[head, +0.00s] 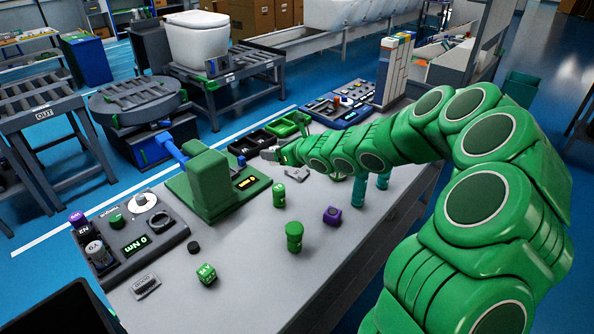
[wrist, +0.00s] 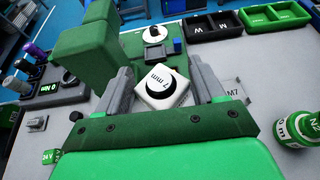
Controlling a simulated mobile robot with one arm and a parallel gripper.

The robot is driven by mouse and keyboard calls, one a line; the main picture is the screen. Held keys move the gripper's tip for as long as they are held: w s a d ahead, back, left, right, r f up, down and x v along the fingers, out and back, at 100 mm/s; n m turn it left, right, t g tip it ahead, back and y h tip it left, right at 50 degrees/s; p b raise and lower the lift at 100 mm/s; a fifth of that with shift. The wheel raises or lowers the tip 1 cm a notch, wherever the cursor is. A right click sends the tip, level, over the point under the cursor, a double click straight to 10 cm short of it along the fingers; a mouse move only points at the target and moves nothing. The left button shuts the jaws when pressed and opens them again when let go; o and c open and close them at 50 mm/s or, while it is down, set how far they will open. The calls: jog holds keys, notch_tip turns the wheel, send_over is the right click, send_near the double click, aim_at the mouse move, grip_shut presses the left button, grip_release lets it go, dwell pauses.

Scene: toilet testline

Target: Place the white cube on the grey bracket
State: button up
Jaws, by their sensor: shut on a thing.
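The white cube (wrist: 152,101) sits between the two grey fingers of my gripper (wrist: 160,74) in the wrist view. It has a black round mark and "7 mm" lettering on its face, and looks turned at an angle. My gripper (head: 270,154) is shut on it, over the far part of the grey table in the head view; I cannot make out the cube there. A light grey flat piece (head: 297,174) lies on the table near my gripper and may be the grey bracket. In the wrist view a grey piece marked M7 (wrist: 234,88) shows right of the right finger.
A green press (head: 210,185) with a blue handle stands left of my gripper. Black and green bins (head: 254,142) lie behind it. The front middle of the table has free room.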

jog(key=shift+w+d+f+m+t+h, duration=0.1)
jog(key=shift+w+d+m+t+h, duration=0.2)
jog(key=shift+d, duration=0.2)
jog(key=shift+w+d+f+m+t+h, duration=0.1)
jog(key=shift+w+d+m+t, duration=0.1)
jog(key=shift+w+d, duration=0.2)
jog(key=shift+w+d+f+m+t+h, duration=0.9)
jog(key=shift+d+f+m+h, duration=0.95)
jog(key=shift+d, duration=1.4)
jog(key=shift+w+a+f, duration=0.2)
jog(key=shift+w+f, duration=1.45)
jog(key=shift+w, duration=0.55)
jog(key=shift+w+a+f, duration=0.2)
jog(key=shift+w+f, duration=1.45)
jog(key=shift+w, duration=0.5)
jog(key=shift+w+a+f, duration=0.2)
jog(key=shift+w+f, duration=1.45)
jog(key=shift+w, duration=0.55)
jog(key=shift+f, duration=0.1)
